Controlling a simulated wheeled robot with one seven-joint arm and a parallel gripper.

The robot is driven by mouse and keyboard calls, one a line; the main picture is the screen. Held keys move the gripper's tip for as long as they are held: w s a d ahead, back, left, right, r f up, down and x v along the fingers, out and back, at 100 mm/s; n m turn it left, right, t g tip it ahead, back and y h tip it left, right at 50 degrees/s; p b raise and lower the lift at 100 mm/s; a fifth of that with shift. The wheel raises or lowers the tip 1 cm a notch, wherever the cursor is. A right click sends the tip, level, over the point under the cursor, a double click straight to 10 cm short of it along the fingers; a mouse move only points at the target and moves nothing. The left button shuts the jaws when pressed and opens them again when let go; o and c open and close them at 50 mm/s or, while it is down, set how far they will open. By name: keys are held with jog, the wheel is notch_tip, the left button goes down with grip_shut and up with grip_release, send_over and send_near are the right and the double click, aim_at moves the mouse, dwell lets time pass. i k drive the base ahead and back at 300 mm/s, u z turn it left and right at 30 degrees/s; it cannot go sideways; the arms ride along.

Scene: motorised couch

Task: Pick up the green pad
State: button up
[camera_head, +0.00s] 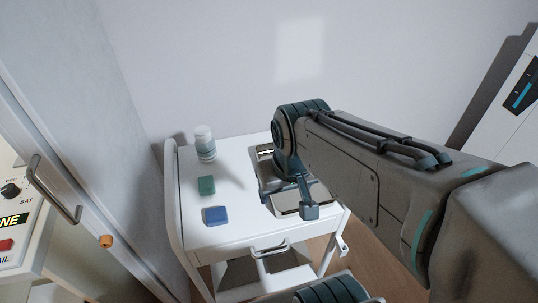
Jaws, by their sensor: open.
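The green pad (206,185) lies flat on the left part of the white cart top, behind the blue pad. My gripper (290,207) is over the right part of the cart, to the right of the green pad and apart from it. Its jaws are open, and I see nothing held. My arm comes in from the right and hides part of the cart's right side.
A blue pad (215,215) lies just in front of the green one. A white bottle (205,143) stands behind it. A metal tray (316,196) sits under my gripper. The white cart (240,232) has raised side rails and a front handle (270,250). A wall stands behind.

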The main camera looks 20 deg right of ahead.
aim_at(206, 184)
jog(key=z, duration=1.15)
jog(key=k, duration=1.1)
jog(key=u, duration=1.1)
jog(key=i, duration=1)
